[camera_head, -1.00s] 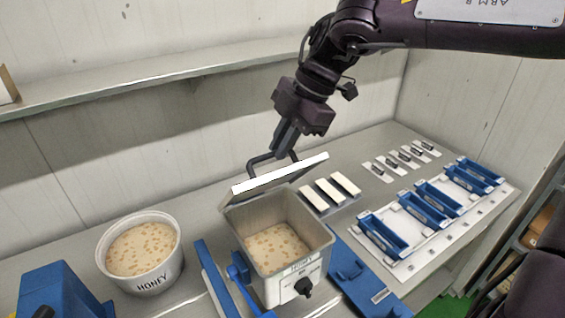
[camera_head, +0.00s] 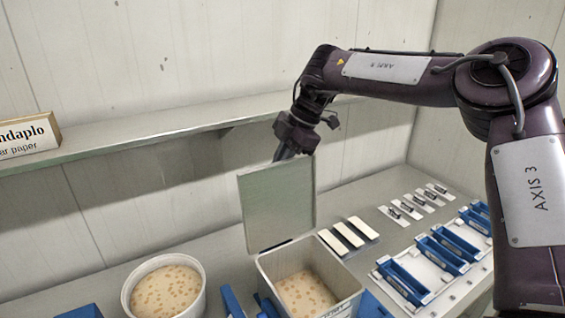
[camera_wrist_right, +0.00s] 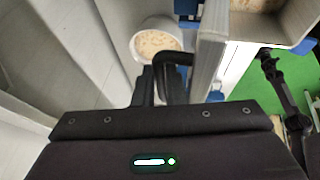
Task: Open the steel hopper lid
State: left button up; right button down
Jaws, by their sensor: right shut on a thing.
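The steel hopper lid (camera_head: 278,204) stands nearly upright on the back edge of the hopper (camera_head: 330,262), its inner face toward me. The hopper is open and holds a pale nut mixture (camera_head: 305,294). My right gripper (camera_head: 284,154) is behind the lid's top edge in the head view. In the right wrist view my right gripper (camera_wrist_right: 172,88) is shut on the dark lid handle (camera_wrist_right: 178,58), beside the lid seen edge-on (camera_wrist_right: 207,62). In the head view the handle is hidden behind the lid. My left gripper is not in view.
A white tub (camera_head: 165,289) of nut mixture stands left of the hopper. White bars (camera_head: 348,234), small handled plates (camera_head: 414,206) and blue trays (camera_head: 436,254) lie to the right. A wall shelf (camera_head: 150,137) runs behind the lid and arm.

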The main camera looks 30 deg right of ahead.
jog(key=shift+f, duration=0.6)
jog(key=c, duration=1.8)
grip_release()
jog(key=o, duration=0.3)
jog(key=shift+w, duration=0.1)
jog(key=shift+w+r, duration=0.1)
jog(key=shift+r, duration=0.05)
jog(key=shift+r, duration=0.1)
